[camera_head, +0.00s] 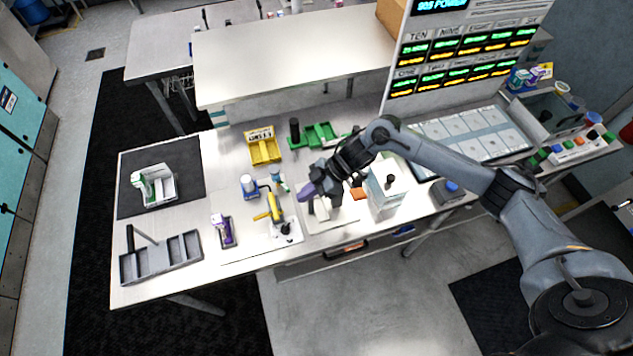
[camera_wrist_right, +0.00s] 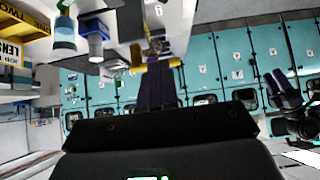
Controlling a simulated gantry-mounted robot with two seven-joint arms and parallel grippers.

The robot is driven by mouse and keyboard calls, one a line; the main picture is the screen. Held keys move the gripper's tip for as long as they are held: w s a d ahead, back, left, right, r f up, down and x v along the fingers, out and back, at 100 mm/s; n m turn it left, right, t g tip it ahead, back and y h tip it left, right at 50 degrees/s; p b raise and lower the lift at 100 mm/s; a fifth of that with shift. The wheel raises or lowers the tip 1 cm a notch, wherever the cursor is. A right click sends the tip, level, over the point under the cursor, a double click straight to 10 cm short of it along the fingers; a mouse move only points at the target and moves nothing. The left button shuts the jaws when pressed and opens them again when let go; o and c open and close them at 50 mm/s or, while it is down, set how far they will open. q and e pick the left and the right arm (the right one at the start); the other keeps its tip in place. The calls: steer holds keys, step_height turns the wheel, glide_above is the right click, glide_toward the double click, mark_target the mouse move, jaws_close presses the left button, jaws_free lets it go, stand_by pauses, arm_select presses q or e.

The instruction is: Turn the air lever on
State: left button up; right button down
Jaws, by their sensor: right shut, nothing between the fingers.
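A yellow lever-like part (camera_head: 274,207) stands on a small white base plate (camera_head: 288,236) near the front middle of the table; I take it as the air lever. In the right wrist view the shut purple fingers (camera_wrist_right: 160,86) point toward a yellow bar (camera_wrist_right: 155,63); contact cannot be told. A second purple-fingered gripper, seemingly my left one (camera_wrist_right: 286,90), shows at the right edge there; its opening is unclear.
Left of the lever stand a blue-capped white bottle (camera_head: 249,185) and a purple-and-white item (camera_head: 222,230). A yellow tray (camera_head: 263,147) and green tray (camera_head: 320,135) lie behind. A white box (camera_head: 385,188) stands right of the gripper. A grey rack (camera_head: 160,258) is front left.

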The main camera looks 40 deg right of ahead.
mark_target(274, 206)
steer(key=w+a+f+p, duration=0.1)
steer(key=w+a+f, duration=0.1)
steer(key=a, duration=0.3)
steer(key=shift+a+f, duration=0.15)
steer(key=shift+f, duration=0.05)
steer(key=shift+a+p, duration=0.1)
steer(key=shift+p, duration=0.2)
